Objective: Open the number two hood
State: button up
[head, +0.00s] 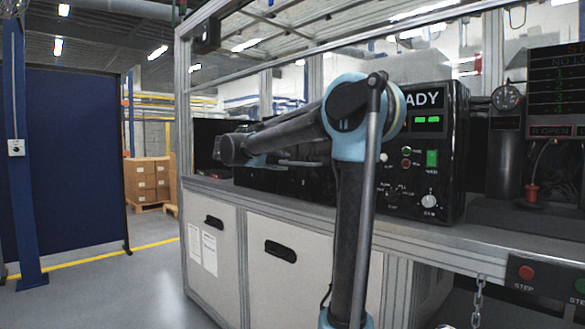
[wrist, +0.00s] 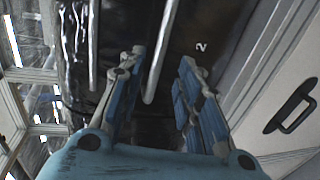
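The number two hood is the black front in the wrist view (wrist: 185,25), marked with a sideways white 2. A slim silver bar handle (wrist: 165,45) runs across it. My gripper (wrist: 163,62) is open. Its two blue-padded fingers stand on either side of the bar in the picture, not closed on it; I cannot tell how deep the bar sits between them. In the head view my gripper (head: 268,163) is partly hidden under my forearm, beside the low black housing (head: 310,187) on the bench. The hood looks shut.
A second silver bar (wrist: 93,45) lies left of the fingers in the wrist view. The bench edge and cabinet with a black pull (wrist: 290,105) are at right. In the head view a black control box (head: 440,150) stands close right of my arm. Floor at left is clear.

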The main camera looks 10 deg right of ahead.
aim_at(292, 163)
jog(key=x, duration=0.8)
jog(key=shift+w+d, duration=0.1)
jog(key=shift+d, duration=0.05)
grip_shut()
